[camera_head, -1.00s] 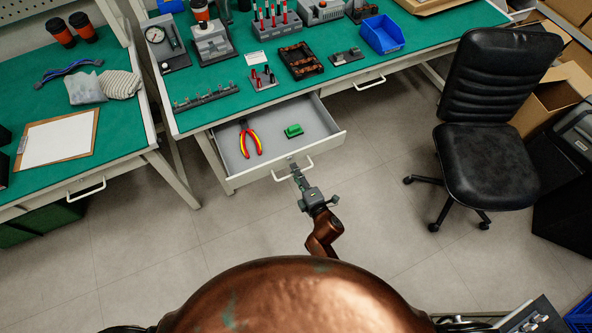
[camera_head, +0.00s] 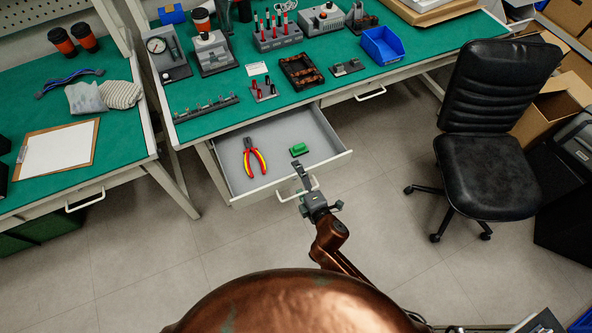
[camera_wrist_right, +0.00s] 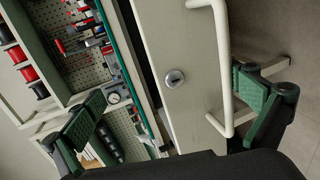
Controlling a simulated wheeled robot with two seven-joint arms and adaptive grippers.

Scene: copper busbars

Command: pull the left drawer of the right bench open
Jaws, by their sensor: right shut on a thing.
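The left drawer (camera_head: 268,188) of the right bench (camera_head: 205,125) is pulled well out, its inside visible in the head view. In the right wrist view the handle (camera_wrist_right: 223,60) runs between the dark green fingers, close beside the right one, and a round lock (camera_wrist_right: 174,78) shows on the drawer front. My left gripper is not in view.
A black office chair (camera_head: 487,140) stands to the right of the drawer. The left bench (camera_head: 110,160) stands close on the left. The bench's other drawer handle (camera_head: 370,93) is further right. The floor (camera_head: 400,235) between my body and the chair is clear.

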